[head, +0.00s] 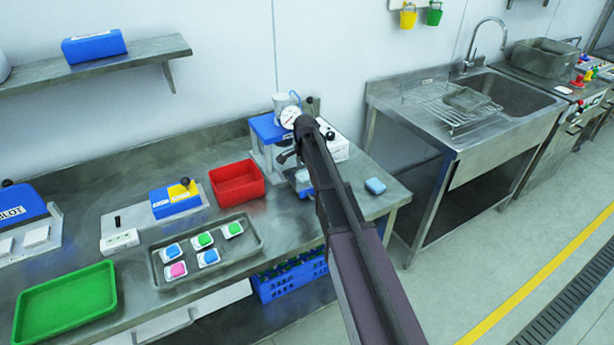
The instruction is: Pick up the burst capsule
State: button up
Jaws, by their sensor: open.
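A grey metal tray (161,274) on the bench holds several small capsules on white bases: a blue one (172,251), a pink one (178,270), another blue one (209,258) and two green ones (204,240) (234,229). I cannot tell a burst capsule among them at this size. My gripper (286,157) is open at the blue and white machine (267,130) with a round gauge, right of the tray. My arm hides part of the machine, and whatever lies between the fingers is too small to make out.
A red bin (237,182) stands behind the tray. A green tray (65,304) lies at the front left. A light blue block (375,186) lies near the bench's right end.

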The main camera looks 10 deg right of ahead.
jog(key=c, duration=0.8)
jog(key=shift+o, duration=0.2)
jog(key=shift+r, duration=0.15)
notch_tip(320, 180, up, 10)
jog(key=p, duration=1)
dwell(0.4)
